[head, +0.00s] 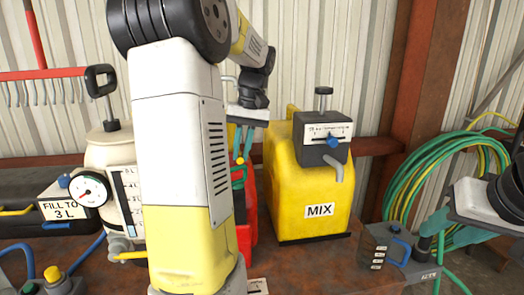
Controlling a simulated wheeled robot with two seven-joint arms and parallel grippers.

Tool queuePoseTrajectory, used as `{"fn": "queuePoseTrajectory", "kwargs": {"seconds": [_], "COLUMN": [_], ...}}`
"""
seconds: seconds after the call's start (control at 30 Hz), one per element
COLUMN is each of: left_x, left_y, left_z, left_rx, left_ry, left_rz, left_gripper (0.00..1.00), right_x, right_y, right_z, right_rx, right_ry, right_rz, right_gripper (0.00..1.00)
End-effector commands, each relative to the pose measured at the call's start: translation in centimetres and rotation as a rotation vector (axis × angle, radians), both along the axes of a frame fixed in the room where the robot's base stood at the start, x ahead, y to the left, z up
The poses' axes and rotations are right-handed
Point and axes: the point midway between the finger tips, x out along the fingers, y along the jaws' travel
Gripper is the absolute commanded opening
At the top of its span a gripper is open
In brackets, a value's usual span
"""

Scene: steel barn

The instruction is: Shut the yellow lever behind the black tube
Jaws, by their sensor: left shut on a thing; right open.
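My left gripper (242,143) hangs in the middle, its teal fingers pointing down. It is shut on a small yellow thing (239,160), mostly covered by the fingers, above a green loop and red container; I cannot tell whether this is the lever. A yellow lever-like bar (15,212) lies along a dark body at the far left. Another yellow lever (130,256) shows low on the white tank (106,157), partly hidden by my arm. I cannot make out a black tube with certainty.
A yellow MIX container (279,205) with a grey spout stands right of centre. The red container (248,213) is partly behind my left arm. Coiled green hose (405,185) hangs behind. Some brown tabletop (325,268) is bare in front.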

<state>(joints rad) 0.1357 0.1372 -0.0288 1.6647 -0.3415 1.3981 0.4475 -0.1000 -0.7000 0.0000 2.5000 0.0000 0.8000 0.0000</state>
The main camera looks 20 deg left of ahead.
Motion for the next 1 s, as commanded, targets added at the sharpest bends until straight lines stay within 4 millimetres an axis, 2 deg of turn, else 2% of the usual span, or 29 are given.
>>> {"fn": "queuePoseTrajectory", "kwargs": {"seconds": [0.07,0.1,0.2,0.57,1.0], "left_x": [0.0,0.0,0.0,0.1,0.8], "left_y": [0.0,0.0,0.0,-0.1,-1.2], "left_z": [0.0,0.0,0.0,0.5,6.9], "left_rx": [0.001,0.001,0.001,0.001,0.000], "left_ry": [0.001,0.001,0.001,-0.002,-0.001], "left_rz": [-0.002,-0.002,-0.001,0.000,-0.001], "left_gripper": [0.00,0.20,0.36,0.36,0.36], "right_x": [0.0,0.0,0.0,0.0,0.0], "right_y": [0.0,0.0,0.0,0.0,0.0], "right_z": [0.0,0.0,0.0,0.0,0.0], "right_rx": [0.000,0.000,0.000,0.000,0.000], "right_ry": [0.000,0.000,0.000,0.000,0.000], "right_rz": [0.000,0.000,0.000,0.000,0.000], "right_gripper": [0.45,0.45,0.45,0.45,0.45]}}
